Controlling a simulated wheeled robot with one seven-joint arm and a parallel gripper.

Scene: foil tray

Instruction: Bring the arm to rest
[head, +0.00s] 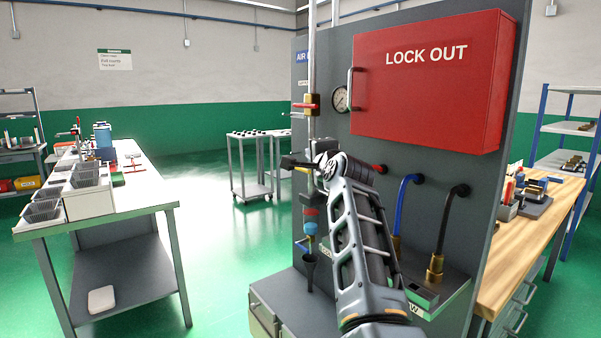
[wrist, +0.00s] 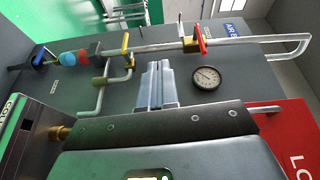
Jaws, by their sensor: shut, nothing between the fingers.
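My arm rises in front of the grey panel (head: 430,205) in the head view. Whether the fingertips touch the panel or pipe cannot be told.
A red lock-out box (head: 430,85) juts out at upper right. The pipe carries a red-handled valve (head: 305,105). Blue (head: 402,200) and black (head: 445,225) hoses hang at right. A white workbench (head: 120,195) stands at left, with open floor between it and the panel.

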